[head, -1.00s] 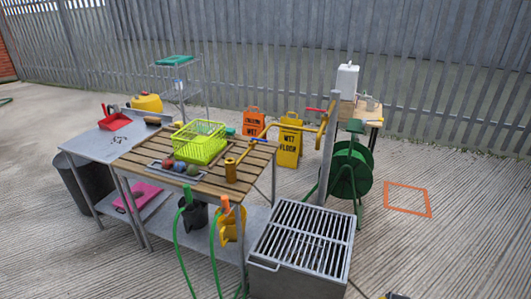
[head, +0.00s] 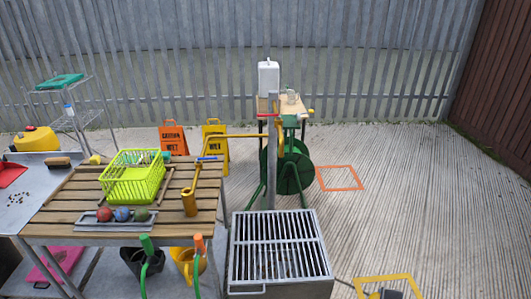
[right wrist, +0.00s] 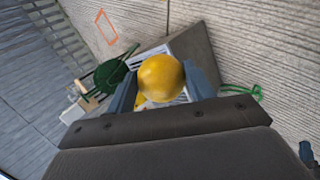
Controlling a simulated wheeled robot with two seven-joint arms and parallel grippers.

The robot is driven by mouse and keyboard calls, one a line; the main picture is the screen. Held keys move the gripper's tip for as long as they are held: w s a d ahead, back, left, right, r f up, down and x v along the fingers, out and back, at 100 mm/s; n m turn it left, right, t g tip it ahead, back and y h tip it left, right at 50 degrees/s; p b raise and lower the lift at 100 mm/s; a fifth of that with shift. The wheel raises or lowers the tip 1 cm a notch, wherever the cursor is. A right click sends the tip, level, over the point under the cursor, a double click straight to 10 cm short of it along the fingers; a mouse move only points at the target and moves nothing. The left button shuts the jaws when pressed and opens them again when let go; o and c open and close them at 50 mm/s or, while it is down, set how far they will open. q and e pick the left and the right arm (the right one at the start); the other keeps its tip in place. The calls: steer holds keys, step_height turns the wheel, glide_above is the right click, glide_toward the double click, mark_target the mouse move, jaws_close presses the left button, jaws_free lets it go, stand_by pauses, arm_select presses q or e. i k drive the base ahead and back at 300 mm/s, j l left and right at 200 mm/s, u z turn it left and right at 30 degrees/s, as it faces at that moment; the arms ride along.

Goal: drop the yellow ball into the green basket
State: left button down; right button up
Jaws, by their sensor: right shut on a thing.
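The yellow ball (right wrist: 161,78) is between the two fingers of my right gripper (right wrist: 162,84) in the right wrist view, and the fingers are shut on it. It is held in the air, with the grated metal box below and behind it. The ball and my right gripper do not show in the head view. The green basket (head: 132,183) is a bright yellow-green wire basket standing upright on the slatted wooden table. Some items seem to lie inside it, too small to tell. My left gripper is in neither view.
A tray (head: 97,222) with red, blue and green balls lies in front of the basket on the wooden table (head: 70,196). A brass-coloured post (head: 189,202) stands right of it. The grated metal box (head: 279,250) and green hose reel (head: 291,170) stand further right.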

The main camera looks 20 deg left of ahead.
mark_target(131, 177)
steer(key=j, duration=1.25)
steer(key=k+j, duration=0.1)
steer(key=j, duration=1.15)
